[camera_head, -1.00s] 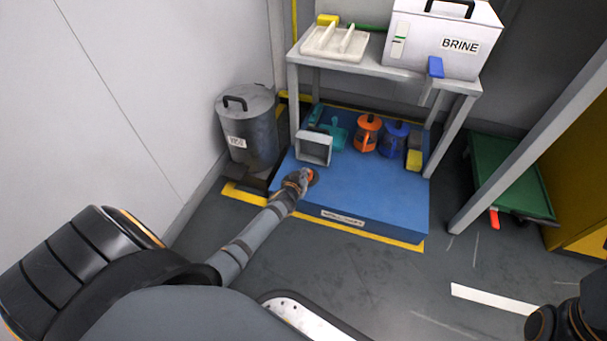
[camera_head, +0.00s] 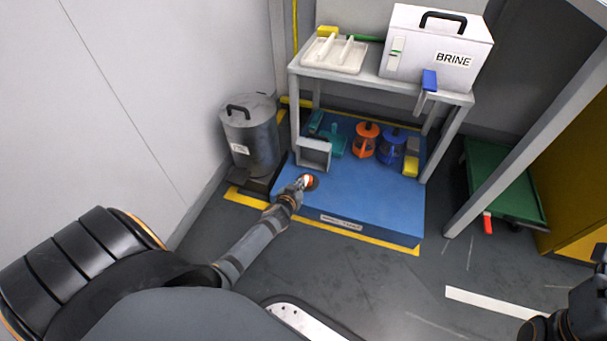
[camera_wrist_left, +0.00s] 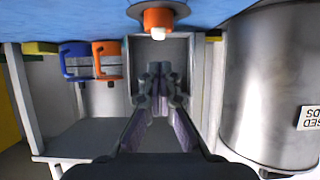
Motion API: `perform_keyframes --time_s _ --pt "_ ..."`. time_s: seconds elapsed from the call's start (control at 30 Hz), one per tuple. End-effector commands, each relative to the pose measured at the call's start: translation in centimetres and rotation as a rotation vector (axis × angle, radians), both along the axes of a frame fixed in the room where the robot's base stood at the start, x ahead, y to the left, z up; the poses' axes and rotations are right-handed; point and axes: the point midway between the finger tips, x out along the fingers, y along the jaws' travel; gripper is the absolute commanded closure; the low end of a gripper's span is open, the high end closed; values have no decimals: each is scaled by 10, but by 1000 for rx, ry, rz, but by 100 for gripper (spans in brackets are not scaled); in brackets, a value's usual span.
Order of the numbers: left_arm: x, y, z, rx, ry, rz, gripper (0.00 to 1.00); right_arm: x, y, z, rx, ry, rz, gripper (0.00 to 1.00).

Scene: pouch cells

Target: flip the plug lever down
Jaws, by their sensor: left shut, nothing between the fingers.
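A small orange piece with a pale tip (camera_head: 307,180) stands on a round dark plate on the blue platform (camera_head: 370,215), near its front left corner. It looks like the plug lever. In the left wrist view, which is upside down, the orange piece (camera_wrist_left: 158,20) is at the top centre with its pale tip pointing at my gripper. My left gripper (camera_head: 299,186) is beside it in the head view, partly overlapping it. In the left wrist view its fingers (camera_wrist_left: 160,72) are together and empty, with a gap to the orange piece.
A grey open-fronted box (camera_head: 313,154), an orange lantern-like item (camera_head: 365,140) and a blue one (camera_head: 391,147) stand farther back. A metal bin (camera_head: 251,135) is at the left. A grey shelf (camera_head: 383,83) overhangs the platform's back, with a BRINE box (camera_head: 438,40). The platform's front right is clear.

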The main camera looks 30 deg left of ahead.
Motion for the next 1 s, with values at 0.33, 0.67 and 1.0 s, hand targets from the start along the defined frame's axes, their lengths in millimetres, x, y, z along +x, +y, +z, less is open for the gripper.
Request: perform_keyframes --time_s 0.33,0.67,1.0 --pt "-45 -11 -15 0 -1 0 100 0 1 -9 -4 2 -4 50" --pt "-46 -11 -15 -1 -1 0 100 0 1 -9 -5 2 -4 50" --pt "-45 -17 4 -4 -19 -16 100 9 0 -3 0 42 -4 50"
